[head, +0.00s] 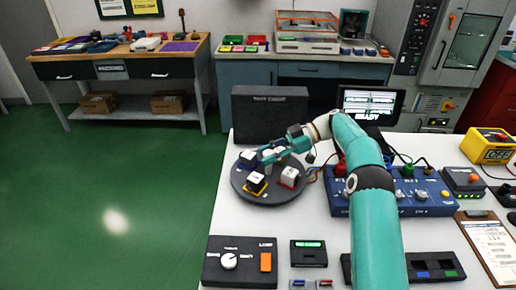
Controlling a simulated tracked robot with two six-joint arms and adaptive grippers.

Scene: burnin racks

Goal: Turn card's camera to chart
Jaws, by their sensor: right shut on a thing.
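A round dark turntable (270,199) stands on the white bench. It carries several small modules: a dark one with a pale top (248,157) at the back left, a black and yellow one (256,184) at the front, and a white and red one (289,177) at the right. My right gripper (262,155) reaches over the turntable from the right and is shut at the dark back-left module; its fingers partly hide the contact. Which way any camera faces is too small to tell. A dark upright box (270,112) with small lettering stands behind the turntable. My left gripper is out of view.
A blue panel (420,195) with knobs and cables stands right of the turntable, a screen (370,104) behind it. A dial-and-lamp box (239,262) and a green-display box (309,253) lie in front. A clipboard (492,245) lies at right. Bench space between turntable and front boxes is clear.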

